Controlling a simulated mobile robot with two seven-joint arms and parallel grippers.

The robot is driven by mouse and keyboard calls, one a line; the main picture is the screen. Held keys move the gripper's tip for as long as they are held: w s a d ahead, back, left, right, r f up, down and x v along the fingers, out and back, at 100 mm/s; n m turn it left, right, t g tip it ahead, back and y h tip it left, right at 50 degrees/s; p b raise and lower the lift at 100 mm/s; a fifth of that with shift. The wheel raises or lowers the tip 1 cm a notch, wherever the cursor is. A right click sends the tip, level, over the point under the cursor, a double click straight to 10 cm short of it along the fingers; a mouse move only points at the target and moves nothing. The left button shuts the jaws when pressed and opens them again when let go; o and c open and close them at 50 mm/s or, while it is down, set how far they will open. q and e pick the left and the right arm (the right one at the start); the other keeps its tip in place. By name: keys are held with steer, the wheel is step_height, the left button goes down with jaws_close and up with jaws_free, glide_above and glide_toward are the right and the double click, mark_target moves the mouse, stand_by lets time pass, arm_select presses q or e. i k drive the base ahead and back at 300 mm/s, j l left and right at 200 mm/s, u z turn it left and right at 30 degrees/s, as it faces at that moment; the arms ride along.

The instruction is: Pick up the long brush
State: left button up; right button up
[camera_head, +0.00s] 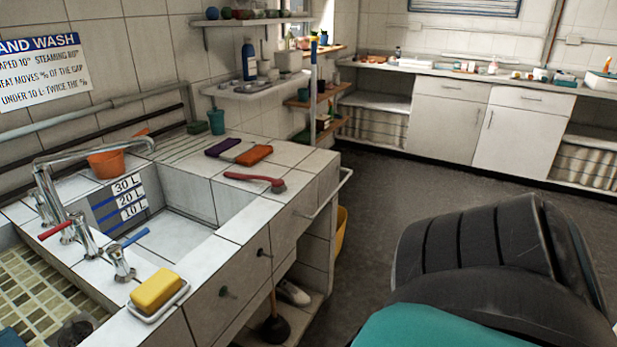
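A long brush (252,178) with a red handle and a darker head lies on the tiled counter (228,193) right of the sink basin, near the counter's front edge. Its handle points left and its head points right, towards the edge. Nothing touches it from above. Neither of my grippers shows in the head view. A large black ribbed part and a teal part, which seem to be mine, fill the lower right.
An orange cloth (254,155) and a purple cloth (222,147) lie behind the brush. A yellow sponge (157,289) sits on a dish at the front. A blue-topped pole (313,90) stands beyond the counter's end. Grey floor (400,200) is open to the right.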

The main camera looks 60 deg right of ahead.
mark_target(276, 184)
steer(key=z, duration=1.5)
